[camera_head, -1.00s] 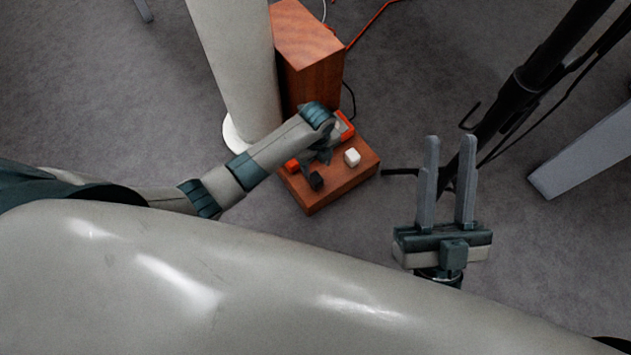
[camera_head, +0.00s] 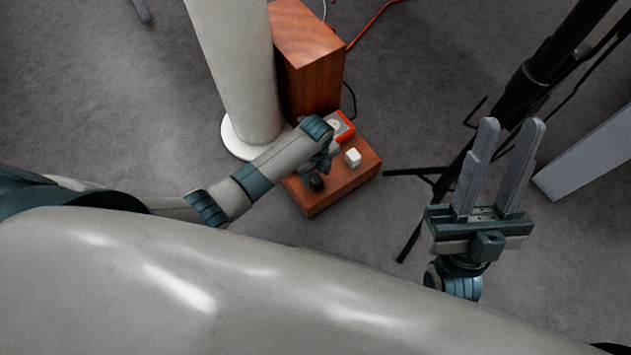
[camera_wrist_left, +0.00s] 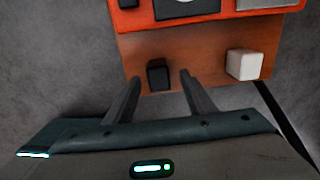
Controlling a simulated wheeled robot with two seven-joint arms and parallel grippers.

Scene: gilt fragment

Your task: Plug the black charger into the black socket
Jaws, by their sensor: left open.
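The black charger (camera_head: 316,183) stands on a low wooden block (camera_head: 335,196), partly hidden by my left gripper (camera_head: 322,168) in the head view. In the left wrist view the charger (camera_wrist_left: 158,76) shows between the tips of my open left gripper (camera_wrist_left: 162,77), nearer the left finger; contact cannot be told. An orange socket strip (camera_wrist_left: 140,20) lies along the block's far side, cut off by the top edge. It has a dark socket at left (camera_wrist_left: 128,3), a dark-framed one in the middle and a light grey one at right. My right gripper (camera_head: 510,125) is open and empty.
A white charger (camera_head: 353,157) stands on the same block, right of the black one. Behind are a tall wooden box (camera_head: 315,75) and a pale column (camera_head: 240,70). A black stand (camera_head: 530,90) rises near my right gripper. Grey floor is open between.

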